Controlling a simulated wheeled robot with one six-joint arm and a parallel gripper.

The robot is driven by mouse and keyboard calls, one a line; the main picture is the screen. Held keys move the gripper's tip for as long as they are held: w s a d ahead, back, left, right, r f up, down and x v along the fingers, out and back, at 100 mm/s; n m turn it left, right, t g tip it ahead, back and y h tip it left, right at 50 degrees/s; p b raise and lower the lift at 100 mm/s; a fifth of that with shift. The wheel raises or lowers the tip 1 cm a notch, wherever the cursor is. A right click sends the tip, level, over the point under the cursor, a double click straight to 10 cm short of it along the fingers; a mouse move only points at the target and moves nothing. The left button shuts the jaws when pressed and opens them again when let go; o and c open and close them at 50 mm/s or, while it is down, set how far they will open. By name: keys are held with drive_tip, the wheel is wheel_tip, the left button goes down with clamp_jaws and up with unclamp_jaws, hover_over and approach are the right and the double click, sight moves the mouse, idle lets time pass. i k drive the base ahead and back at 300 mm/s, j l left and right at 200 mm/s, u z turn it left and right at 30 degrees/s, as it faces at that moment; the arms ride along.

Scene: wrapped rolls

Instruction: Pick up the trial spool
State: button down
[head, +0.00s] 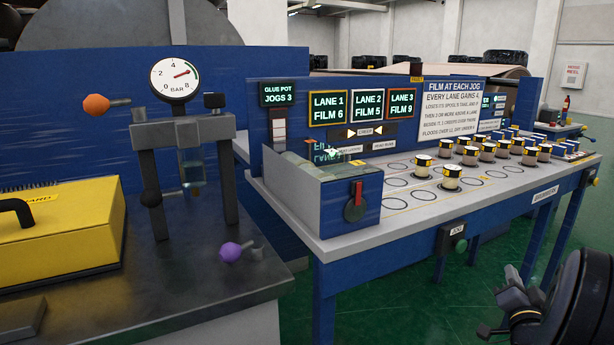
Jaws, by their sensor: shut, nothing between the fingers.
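No readable label shows which is the trial spool. My gripper (505,306) is at the lower right, in front of the bench and apart from every spool. It is shut and empty. Displays read lane 1 (328,108) film 6, lane 2 (367,105) film 5, lane 3 (401,103) film 9.
Empty marked circles (396,204) lie on the bench's near part. A glass-topped glue box with a red lever (358,191) stands at its left end; its display (277,93) reads jogs 3. A green button (460,245) is on the front. A gauge stand (175,80) and yellow case (60,235) are left.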

sight(452, 174)
drive_tip(key=i+l, duration=0.1)
drive_tip(key=l, duration=0.7)
drive_tip(key=i+l+u, duration=0.1)
drive_tip(key=l, duration=0.7)
drive_tip(key=i+l, duration=0.15)
drive_tip(key=l, duration=0.65)
drive_tip(key=i+l+u, duration=0.1)
drive_tip(key=l, duration=0.65)
